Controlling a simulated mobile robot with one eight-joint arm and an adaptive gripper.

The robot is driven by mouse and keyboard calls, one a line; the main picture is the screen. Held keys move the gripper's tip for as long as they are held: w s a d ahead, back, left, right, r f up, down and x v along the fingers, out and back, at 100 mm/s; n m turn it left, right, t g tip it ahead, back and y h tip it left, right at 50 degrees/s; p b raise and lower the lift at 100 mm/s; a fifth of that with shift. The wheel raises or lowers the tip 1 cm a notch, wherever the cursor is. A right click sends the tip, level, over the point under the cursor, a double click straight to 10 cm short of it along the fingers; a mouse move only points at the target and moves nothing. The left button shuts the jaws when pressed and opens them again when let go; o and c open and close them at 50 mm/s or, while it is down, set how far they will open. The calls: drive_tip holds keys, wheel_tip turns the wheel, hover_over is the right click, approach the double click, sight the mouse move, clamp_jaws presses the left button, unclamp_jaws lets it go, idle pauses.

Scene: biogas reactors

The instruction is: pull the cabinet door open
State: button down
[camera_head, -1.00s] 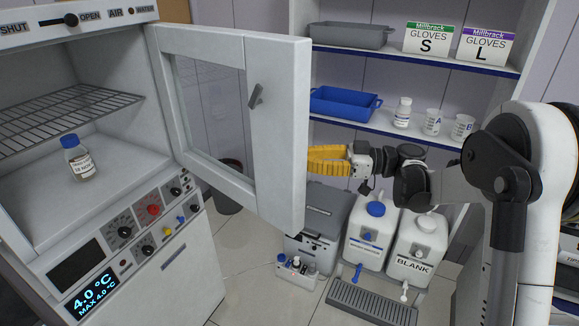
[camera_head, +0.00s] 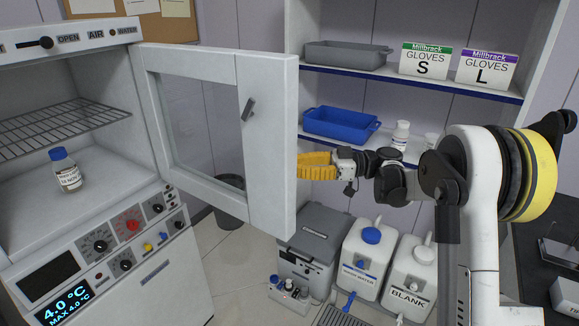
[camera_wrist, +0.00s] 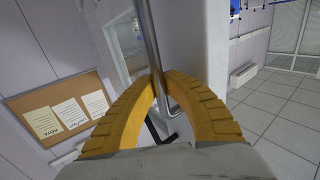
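The cabinet door (camera_head: 270,150) is white with a window and a small dark latch (camera_head: 248,109). It stands swung wide open from the white cabinet (camera_head: 90,35), and its inner side faces the head camera. My gripper (camera_head: 302,166) has yellow fingers and is at the door's right edge, with the fingertips partly hidden behind it. In the wrist view, the fingers (camera_wrist: 160,84) close around a metal bar handle (camera_wrist: 148,38) beside the white door panel. The handle is hidden from the head camera.
Inside the cabinet are a wire rack (camera_head: 60,125) and a blue-capped bottle (camera_head: 66,170). Right of the door are a shelf with a blue tray (camera_head: 340,124) and glove boxes. White jugs (camera_head: 365,258) and a grey box (camera_head: 315,236) stand on the floor below my arm.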

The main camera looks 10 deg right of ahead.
drive_tip(key=shift+d, duration=0.1)
drive_tip(key=c, duration=1.4)
unclamp_jaws()
drive_tip(key=shift+d, duration=0.2)
drive_tip(key=shift+a, duration=0.1)
drive_tip(key=d, duration=0.8)
drive_tip(key=s+d, duration=0.1)
drive_tip(key=d, duration=0.3)
